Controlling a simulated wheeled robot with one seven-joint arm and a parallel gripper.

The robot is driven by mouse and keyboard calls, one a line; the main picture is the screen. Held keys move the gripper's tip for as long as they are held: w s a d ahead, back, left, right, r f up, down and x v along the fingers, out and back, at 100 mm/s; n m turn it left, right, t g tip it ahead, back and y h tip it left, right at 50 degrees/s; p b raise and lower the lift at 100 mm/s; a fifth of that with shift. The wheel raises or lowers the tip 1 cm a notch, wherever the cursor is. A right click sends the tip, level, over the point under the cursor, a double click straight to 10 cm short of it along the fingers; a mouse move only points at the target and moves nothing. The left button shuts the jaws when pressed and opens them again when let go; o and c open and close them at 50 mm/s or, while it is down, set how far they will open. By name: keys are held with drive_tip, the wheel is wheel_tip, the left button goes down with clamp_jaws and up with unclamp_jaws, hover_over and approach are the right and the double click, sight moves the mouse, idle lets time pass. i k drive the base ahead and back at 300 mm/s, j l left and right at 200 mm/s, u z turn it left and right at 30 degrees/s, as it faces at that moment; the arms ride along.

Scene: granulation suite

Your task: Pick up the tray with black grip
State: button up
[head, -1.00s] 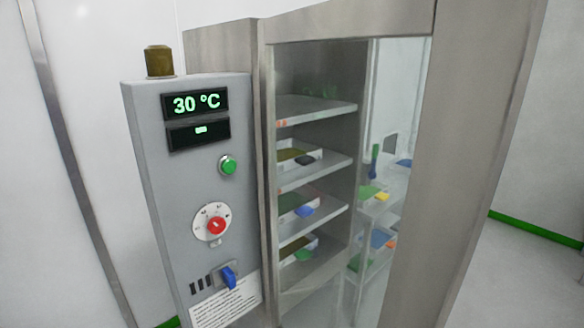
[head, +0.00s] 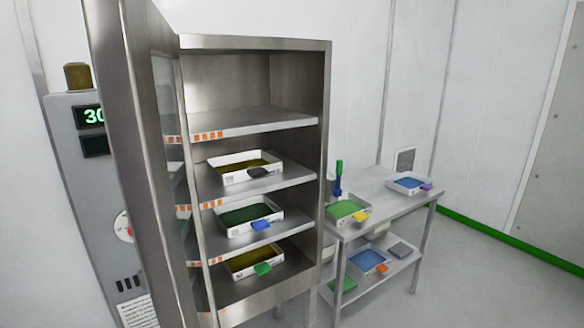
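The tray with the black grip (head: 223,169) is a white tray holding brownish-yellow material. It sits on the second shelf from the top inside the open steel cabinet, with its black grip (head: 259,174) at the front right, near the shelf's front edge. A tray with a blue grip (head: 230,230) and green contents is on the shelf below. A tray with a green grip (head: 237,272) and yellowish contents is on the lowest visible shelf. My gripper is not in view.
The open cabinet door (head: 138,150) stands at the left, partly hiding the control panel (head: 77,190). The top shelf (head: 250,118) is empty. A steel cart (head: 385,209) at the right carries trays with yellow, purple and orange grips. Open floor lies at the far right.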

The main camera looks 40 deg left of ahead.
sight(238, 168)
drive_tip(key=i+j+z, duration=0.15)
drive_tip(key=i, duration=0.35)
drive_tip(key=i+z, duration=0.15)
drive_tip(key=i, duration=0.35)
drive_tip(key=i+j+z, duration=0.1)
drive_tip(key=i+j, duration=0.15)
drive_tip(key=i, duration=0.2)
drive_tip(key=i+j+u, duration=0.1)
drive_tip(key=i, duration=1.7)
drive_tip(key=u, duration=0.45)
drive_tip(key=i+l+u, duration=0.1)
drive_tip(key=u, duration=0.3)
drive_tip(key=i+u, duration=0.1)
drive_tip(key=u, duration=0.35)
drive_tip(key=l+u, duration=0.15)
drive_tip(key=u, duration=0.25)
